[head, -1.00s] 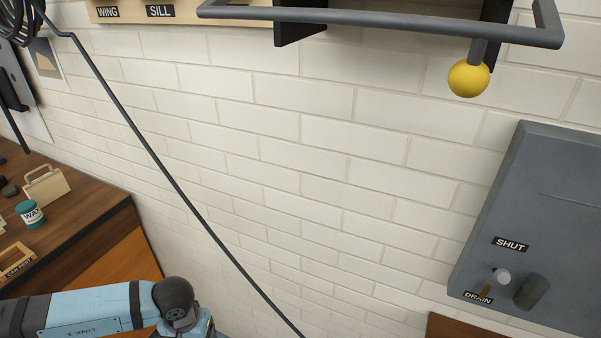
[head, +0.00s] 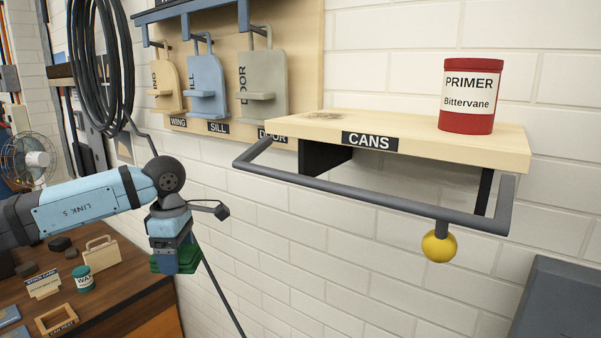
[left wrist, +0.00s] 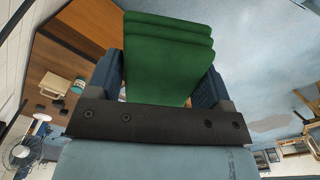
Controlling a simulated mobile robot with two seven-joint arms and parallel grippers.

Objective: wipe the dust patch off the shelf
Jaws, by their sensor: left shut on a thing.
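The wooden shelf (head: 400,141) labelled CANS is fixed to the brick wall at the right of the head view. A dark dust patch (head: 318,115) lies on its top near the left end. A red PRIMER can (head: 467,98) stands upright on the shelf's right part. My left gripper (head: 172,268) is shut on a folded green cloth (head: 160,264), left of the shelf, lower than its top and apart from it. The green cloth (left wrist: 168,50) also shows between the fingers in the left wrist view. My right gripper is not in view.
A grey rail (head: 375,199) with a yellow ball (head: 438,246) runs along the shelf's front. Shape boards (head: 205,90) hang on a panel left of the shelf. A workbench (head: 125,290) with small items stands at lower left. A cable hangs behind my arm.

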